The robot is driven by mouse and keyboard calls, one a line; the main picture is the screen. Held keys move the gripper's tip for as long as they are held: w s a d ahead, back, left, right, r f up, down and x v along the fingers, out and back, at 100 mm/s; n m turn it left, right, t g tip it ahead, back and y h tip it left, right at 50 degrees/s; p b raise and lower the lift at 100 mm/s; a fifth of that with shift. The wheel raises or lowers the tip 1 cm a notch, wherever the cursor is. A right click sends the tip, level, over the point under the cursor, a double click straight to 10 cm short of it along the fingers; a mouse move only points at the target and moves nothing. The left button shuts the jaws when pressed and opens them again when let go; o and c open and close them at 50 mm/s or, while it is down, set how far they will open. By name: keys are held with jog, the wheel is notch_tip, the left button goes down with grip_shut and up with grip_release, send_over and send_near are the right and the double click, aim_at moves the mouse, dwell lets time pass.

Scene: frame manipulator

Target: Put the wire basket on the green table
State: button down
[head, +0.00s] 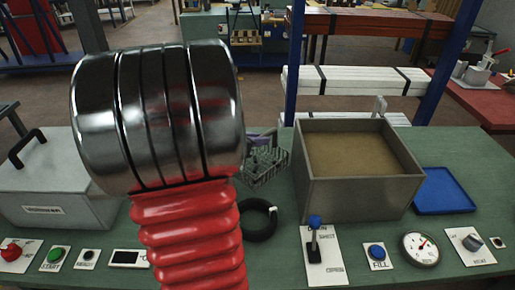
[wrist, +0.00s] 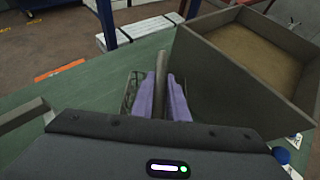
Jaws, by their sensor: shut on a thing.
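The grey wire basket (head: 268,168) is just left of the grey tank, over the green table (head: 277,218). My gripper (head: 261,140) is partly hidden behind my arm, with its purple fingers at the basket's top. In the wrist view the purple fingers (wrist: 163,98) are shut around an upright grey bar of the basket. Mesh of the basket (wrist: 129,95) shows to their left. The basket's underside is hidden in the wrist view, and I cannot tell whether it touches the table.
The open grey tank (head: 345,190) with brownish contents stands close right of the basket. A blue tray (head: 443,192) lies right of it. A black ring (head: 258,222) lies in front. A lidded grey box (head: 75,205) stands left. Controls, including a blue-knobbed lever (head: 314,235), line the front edge.

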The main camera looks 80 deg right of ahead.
jog(key=shift+f, duration=0.3)
send_over(259, 168)
jog(key=shift+w+a+f, duration=0.1)
jog(key=shift+f, duration=2)
jog(key=c, duration=1.7)
grip_release()
jog(key=shift+f, duration=0.1)
jog(key=shift+c, duration=0.2)
jog(key=v, duration=1.2)
jog(key=shift+o, duration=0.5)
